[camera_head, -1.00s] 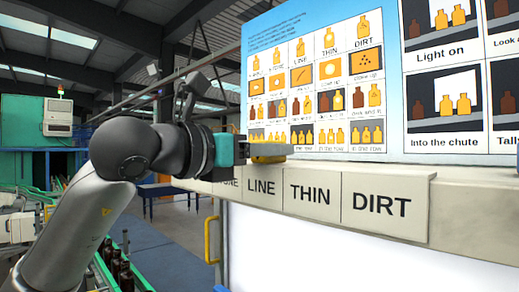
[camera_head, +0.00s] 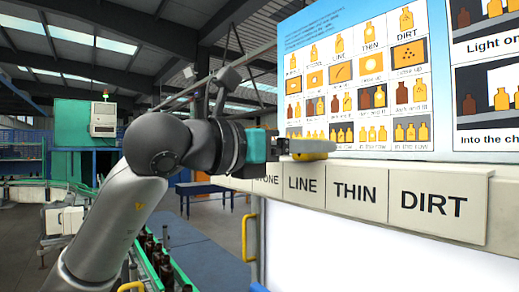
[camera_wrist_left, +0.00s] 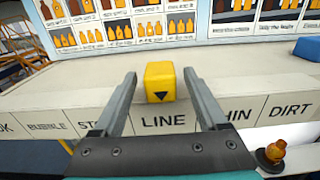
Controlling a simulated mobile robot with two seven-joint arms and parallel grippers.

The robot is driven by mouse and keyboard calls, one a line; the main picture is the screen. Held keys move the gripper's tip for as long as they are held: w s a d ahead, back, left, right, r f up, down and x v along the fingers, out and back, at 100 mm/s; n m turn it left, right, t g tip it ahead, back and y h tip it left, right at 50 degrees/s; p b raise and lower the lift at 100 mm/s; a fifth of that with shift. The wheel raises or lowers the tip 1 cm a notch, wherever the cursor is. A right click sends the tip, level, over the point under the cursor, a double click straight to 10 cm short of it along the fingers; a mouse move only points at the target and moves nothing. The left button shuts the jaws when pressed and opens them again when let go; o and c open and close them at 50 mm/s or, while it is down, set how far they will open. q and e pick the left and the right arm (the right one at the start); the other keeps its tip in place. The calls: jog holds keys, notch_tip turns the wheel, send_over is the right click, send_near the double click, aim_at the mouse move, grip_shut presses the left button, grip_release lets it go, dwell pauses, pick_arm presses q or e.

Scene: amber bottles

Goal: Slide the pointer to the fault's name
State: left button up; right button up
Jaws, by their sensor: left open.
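The pointer is a yellow block with a black downward triangle (camera_wrist_left: 160,82). It stands on the pale ledge (camera_wrist_left: 245,85) above the label LINE (camera_wrist_left: 162,121) in the left wrist view. My left gripper (camera_wrist_left: 160,75) is open, one finger on each side of the block, with gaps showing. In the head view the left gripper (camera_head: 318,154) is at the ledge, and a grey finger partly hides the yellow pointer (camera_head: 312,145). The labels STONE, LINE (camera_head: 302,185), THIN (camera_head: 354,192) and DIRT (camera_head: 433,203) run along the ledge's front. My right gripper is not in view.
A picture board (camera_head: 360,80) of bottle faults rises behind the ledge. A blue object (camera_wrist_left: 307,48) lies on the ledge at the right. A small amber piece (camera_wrist_left: 275,150) sits on a dark round part below DIRT. Dark bottles (camera_head: 160,258) stand on a conveyor at the lower left.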

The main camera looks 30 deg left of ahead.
pick_arm(q)
jog(key=b+v, duration=0.3)
jog(key=v, duration=1)
jog(key=shift+s+b, duration=0.3)
jog(key=shift+b, duration=0.1)
jog(key=shift+a, duration=0.15)
